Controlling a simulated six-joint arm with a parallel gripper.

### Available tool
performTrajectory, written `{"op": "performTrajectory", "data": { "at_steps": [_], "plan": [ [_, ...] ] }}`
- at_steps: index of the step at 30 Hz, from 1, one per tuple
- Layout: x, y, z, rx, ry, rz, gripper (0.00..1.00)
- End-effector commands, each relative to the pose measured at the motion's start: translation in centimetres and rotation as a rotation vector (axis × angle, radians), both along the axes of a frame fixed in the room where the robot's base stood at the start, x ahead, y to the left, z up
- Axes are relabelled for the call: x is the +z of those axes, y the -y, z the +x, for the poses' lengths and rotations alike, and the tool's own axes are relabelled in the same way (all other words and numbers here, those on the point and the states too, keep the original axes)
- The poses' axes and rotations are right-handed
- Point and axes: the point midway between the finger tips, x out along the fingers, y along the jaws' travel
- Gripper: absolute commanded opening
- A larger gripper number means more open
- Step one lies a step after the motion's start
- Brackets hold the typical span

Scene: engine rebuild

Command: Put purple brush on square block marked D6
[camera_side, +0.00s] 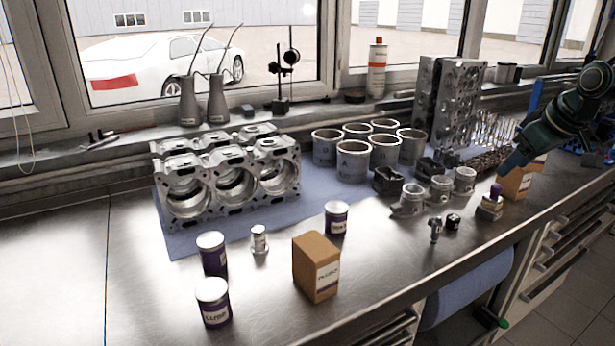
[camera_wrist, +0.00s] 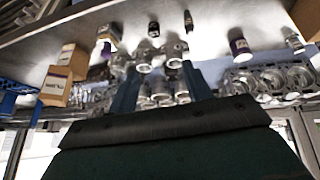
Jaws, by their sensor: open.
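A small purple piece (camera_side: 495,190), which looks like the brush, stands on top of a small square block (camera_side: 490,210) near the right front edge of the bench. In the wrist view, which is upside down, the purple piece (camera_wrist: 106,48) also shows against the block (camera_wrist: 107,33). The marking on the block is too small to read. My gripper (camera_side: 508,168) is just above and to the right of the purple piece, apart from it in the picture. In the wrist view its two blue fingers (camera_wrist: 160,88) are spread, with nothing held between them.
Orange-brown boxes (camera_side: 516,182) stand right beside my gripper. Pistons (camera_side: 440,188), a small dark cube (camera_side: 453,221) and a small metal part (camera_side: 435,230) lie left of the block. A cylinder head (camera_side: 450,100) stands upright behind. The front left of the bench (camera_side: 60,270) is clear.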

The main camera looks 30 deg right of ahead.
Motion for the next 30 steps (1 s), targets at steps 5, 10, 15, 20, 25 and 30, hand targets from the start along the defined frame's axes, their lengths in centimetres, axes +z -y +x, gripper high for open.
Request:
{"op": "performTrajectory", "data": {
  "at_steps": [5,10,15,20,25,30],
  "plan": [
    [1.0,-5.4,-3.7,0.021,-0.003,0.016,0.49],
    [1.2,-9.2,-7.7,0.033,-0.007,0.034,0.49],
    [0.6,-12.2,-11.9,0.043,-0.012,0.056,0.49],
    [-0.4,-14.0,-15.4,0.05,-0.018,0.075,0.49],
    [-1.3,-14.9,-17.8,0.052,-0.022,0.09,0.49],
    [-1.7,-15.1,-18.6,0.05,-0.025,0.096,0.49]
  ]
}}
